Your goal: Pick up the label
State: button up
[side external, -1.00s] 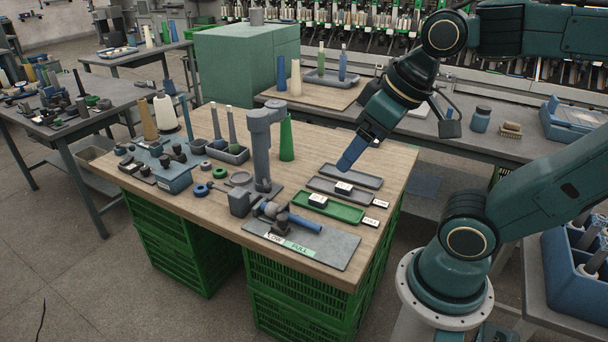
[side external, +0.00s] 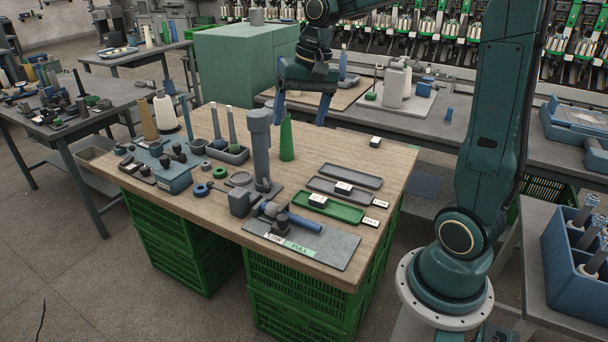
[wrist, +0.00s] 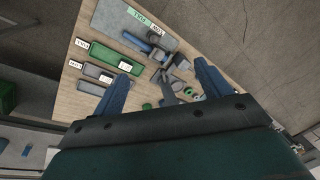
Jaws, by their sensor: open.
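Several labels are in view, and I cannot tell which is meant. A white LOW label (side external: 272,237) and a green FULL label (side external: 299,247) lie on the grey mat's front edge; the green one also shows in the wrist view (wrist: 136,13). White tags marked FULL (side external: 371,222) and LOW (side external: 380,203) lie by the tray ends. Small dark blocks with white tops sit on the green tray (side external: 346,213) and the middle grey tray (side external: 322,184); another such block (side external: 376,141) is beyond the trays. My gripper (side external: 301,106) is open and empty, raised above the table's far side.
A grey post (side external: 261,150) and a green cone (side external: 287,139) stand near my gripper. A blue-handled tool (side external: 303,223) lies on the mat (side external: 335,251). Racks and small parts fill the table's left side. Bare wood shows right of the trays.

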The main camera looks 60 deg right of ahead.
jog(key=w+d+f+m+g+y, duration=0.2)
jog(key=w+d+f+m, duration=0.35)
jog(key=d+f, duration=0.55)
jog(key=s+d+f+m+y, duration=0.1)
jog(key=d+f+m, duration=0.3)
jog(key=d+f, duration=0.8)
jog(key=shift+y, duration=0.3)
jog(key=shift+s+f, duration=0.1)
jog(key=shift+f, duration=0.05)
send_over(317, 200)
jog(key=d, duration=0.2)
jog(key=shift+d+f, duration=0.1)
jog(key=shift+f, duration=3.85)
jog(key=shift+f, duration=0.1)
jog(key=shift+x, duration=2.5)
jog(key=shift+d, duration=0.15)
